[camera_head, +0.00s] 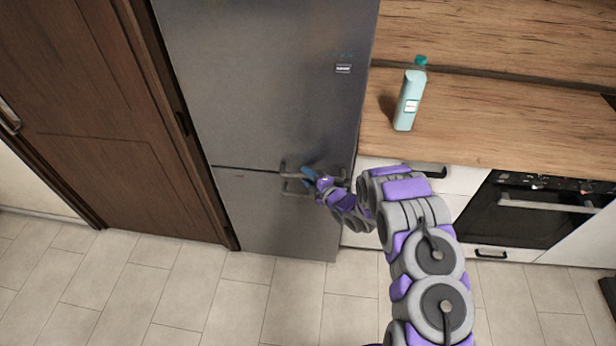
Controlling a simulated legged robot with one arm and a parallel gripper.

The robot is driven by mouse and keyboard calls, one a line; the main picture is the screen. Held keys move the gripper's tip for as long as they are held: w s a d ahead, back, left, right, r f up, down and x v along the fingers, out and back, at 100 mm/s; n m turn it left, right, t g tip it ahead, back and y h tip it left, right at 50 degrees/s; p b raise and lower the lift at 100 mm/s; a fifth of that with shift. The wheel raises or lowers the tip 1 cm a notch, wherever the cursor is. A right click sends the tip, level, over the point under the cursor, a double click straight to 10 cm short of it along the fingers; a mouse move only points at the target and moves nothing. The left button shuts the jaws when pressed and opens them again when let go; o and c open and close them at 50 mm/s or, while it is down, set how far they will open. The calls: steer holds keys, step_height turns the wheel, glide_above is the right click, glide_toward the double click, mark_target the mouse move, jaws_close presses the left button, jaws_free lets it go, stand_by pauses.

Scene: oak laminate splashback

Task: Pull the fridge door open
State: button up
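The fridge (262,90) is a tall grey metal unit left of the counter, with an upper door and a lower door split by a dark seam. Both doors look shut. Two horizontal bar handles sit close together at the seam, the upper handle (290,167) on the upper door and the lower handle (291,187) on the lower door. My gripper (308,175) is at the handles, its bluish fingers over or beside them. The fingers are small and partly hidden by my wrist, so I cannot tell whether they grip a handle.
A wooden counter (490,120) with a pale teal bottle (409,100) is right of the fridge. A black oven (515,212) is below it. A brown wooden door (110,110) is at left. The tiled floor (200,300) before the fridge is clear.

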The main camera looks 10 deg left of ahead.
jaws_close()
steer(key=shift+s+f, duration=0.1)
steer(key=shift+s, duration=0.05)
